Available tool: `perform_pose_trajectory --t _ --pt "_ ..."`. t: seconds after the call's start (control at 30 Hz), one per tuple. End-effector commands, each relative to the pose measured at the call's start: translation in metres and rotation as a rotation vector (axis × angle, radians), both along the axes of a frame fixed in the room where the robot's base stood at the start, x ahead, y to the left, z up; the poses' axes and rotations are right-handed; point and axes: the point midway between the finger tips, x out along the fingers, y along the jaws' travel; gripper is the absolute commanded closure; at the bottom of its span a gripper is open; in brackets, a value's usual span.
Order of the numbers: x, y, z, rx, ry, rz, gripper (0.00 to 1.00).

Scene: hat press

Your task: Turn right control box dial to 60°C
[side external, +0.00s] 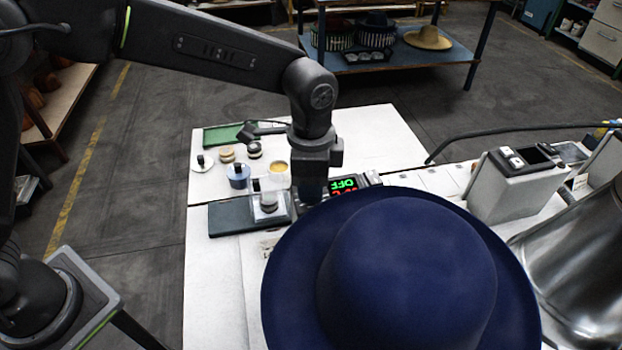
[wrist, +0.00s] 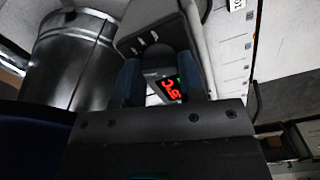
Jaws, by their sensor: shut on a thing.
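My gripper (side external: 312,190) points down beside a control box with a lit display (side external: 343,187), which reads OFF in green above red digits. In the wrist view, my two dark blue fingers (wrist: 160,78) are shut on a dark rounded dial (wrist: 158,60). The red digits of the display (wrist: 172,90) glow just below the dial, partly cut off and too skewed to read surely. The dial's pointer or marks cannot be made out. In the side view, the dial is hidden behind my gripper and the hat.
A large blue hat (side external: 410,260) fills the front, close to my gripper. A grey box with switches (side external: 520,180) and a shiny metal cylinder (side external: 580,260) stand at right. Small jars, such as a blue one (side external: 238,178), stand left of my gripper. The white table (side external: 390,135) is clear behind.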

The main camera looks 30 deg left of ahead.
Motion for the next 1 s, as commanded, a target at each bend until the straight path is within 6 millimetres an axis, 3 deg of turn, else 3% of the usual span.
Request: perform_pose_trajectory --t 0.37,1.0 --pt "0.0002 0.0000 0.0007 -0.001 -0.001 0.112 0.88" --pt "0.0006 0.0004 0.0010 -0.001 -0.001 0.687 0.88"
